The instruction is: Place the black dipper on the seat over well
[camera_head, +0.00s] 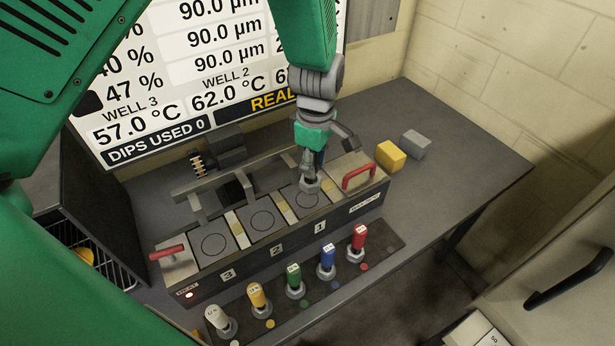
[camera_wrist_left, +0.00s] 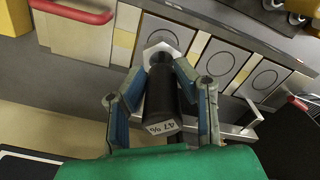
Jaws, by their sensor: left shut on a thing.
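The black dipper (camera_wrist_left: 162,100), labelled 47 %, is between the blue-padded fingers of my left gripper (camera_wrist_left: 160,92) in the left wrist view. The fingers are shut on its handle. Its pale hexagonal collar (camera_wrist_left: 160,46) is at the far end, over the first well panel. In the head view my left gripper (camera_head: 311,160) points down over well 1, with the collar (camera_head: 310,186) at the well 1 seat (camera_head: 312,204). I cannot tell whether the collar touches the seat. The gripper mostly hides the dipper there. My right gripper is not in view.
Wells 2 (camera_head: 262,221) and 3 (camera_head: 213,245) are uncovered. A front rack (camera_head: 310,300) holds white, yellow, green, blue and red dippers. Red handles (camera_head: 358,175) stand at the bench unit's ends. Yellow (camera_head: 390,156) and grey (camera_head: 416,144) blocks lie right. The right table top is clear.

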